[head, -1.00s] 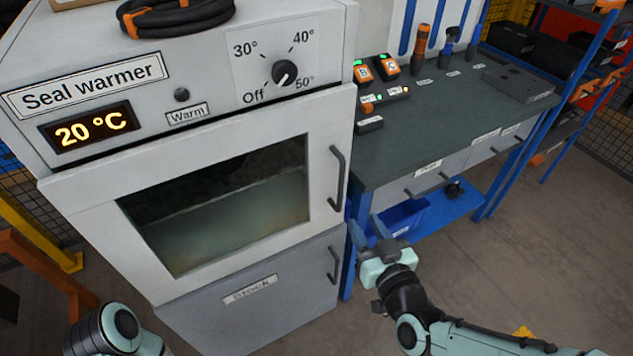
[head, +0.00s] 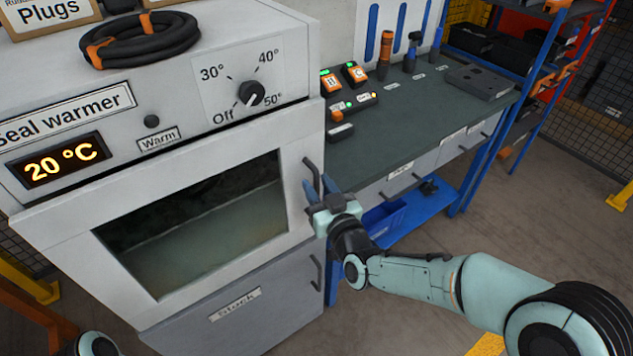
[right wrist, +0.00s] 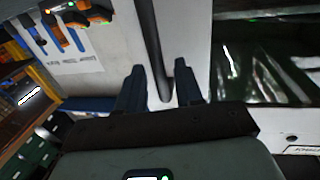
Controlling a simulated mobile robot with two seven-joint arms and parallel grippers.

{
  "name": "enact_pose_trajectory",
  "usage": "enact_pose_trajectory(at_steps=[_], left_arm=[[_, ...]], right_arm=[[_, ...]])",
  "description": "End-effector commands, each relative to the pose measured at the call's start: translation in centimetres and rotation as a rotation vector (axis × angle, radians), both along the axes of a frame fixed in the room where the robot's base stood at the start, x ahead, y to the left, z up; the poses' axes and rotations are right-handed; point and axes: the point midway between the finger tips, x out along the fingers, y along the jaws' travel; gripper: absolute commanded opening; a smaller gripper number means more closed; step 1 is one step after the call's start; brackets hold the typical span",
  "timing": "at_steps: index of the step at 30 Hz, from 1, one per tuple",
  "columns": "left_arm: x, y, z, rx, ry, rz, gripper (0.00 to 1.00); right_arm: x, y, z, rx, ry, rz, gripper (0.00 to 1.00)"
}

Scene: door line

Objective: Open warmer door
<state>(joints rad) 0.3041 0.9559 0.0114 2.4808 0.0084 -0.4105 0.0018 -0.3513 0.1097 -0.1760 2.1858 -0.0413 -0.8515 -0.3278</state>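The seal warmer (head: 180,137) stands at the left of the head view, with its white, windowed door (head: 55,240) shut. The dark vertical door handle (head: 309,167) is on the door's right side. My right gripper (head: 318,182) is at the handle's lower part, fingers pointing to the door. In the right wrist view the handle (right wrist: 150,40) runs down between the two dark fingers (right wrist: 160,82), which stand apart with gaps showing beside it. The gripper hides part of the handle in the head view. Only a bit of my left arm shows at the bottom left; its gripper is out of view.
The grey stock door (head: 235,305) with its own handle is below. A green-topped workbench (head: 425,122) with drawers and button boxes (head: 345,80) stands close right of the warmer. A coiled black hose (head: 140,40) lies on top. Floor at the right is free.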

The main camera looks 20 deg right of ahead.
Motion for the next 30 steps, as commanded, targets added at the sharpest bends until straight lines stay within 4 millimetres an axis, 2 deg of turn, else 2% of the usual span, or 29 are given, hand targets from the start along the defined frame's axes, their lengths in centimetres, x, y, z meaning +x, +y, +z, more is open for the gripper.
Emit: enact_pose_trajectory(at_steps=[4, 13, 14, 16, 17, 30], left_arm=[[-0.04, 0.01, 0.08, 0.0, 0.001, 0.0, 0.34], [-0.05, 0.0, 0.07, 0.0, 0.002, -0.001, 0.34], [-0.05, 0.0, 0.07, 0.0, 0.002, -0.001, 0.34], [-0.05, 0.0, 0.07, -0.001, 0.002, -0.001, 0.34], [-0.05, 0.0, 0.07, -0.001, 0.002, -0.001, 0.34], [-0.02, 0.0, -0.02, 0.0, 0.001, 0.0, 0.34]], right_arm=[[1.04, 0.19, -0.03, 0.0, 0.001, 0.001, 0.36], [1.23, 0.21, -0.02, 0.0, 0.001, 0.001, 0.36], [1.23, 0.21, -0.02, 0.0, 0.001, 0.001, 0.29], [1.22, 0.21, -0.02, 0.0, 0.001, 0.001, 0.06], [1.22, 0.21, -0.02, 0.0, 0.001, 0.001, 0.0], [1.42, 0.25, -0.07, 0.0, 0.001, 0.0, 0.0]])
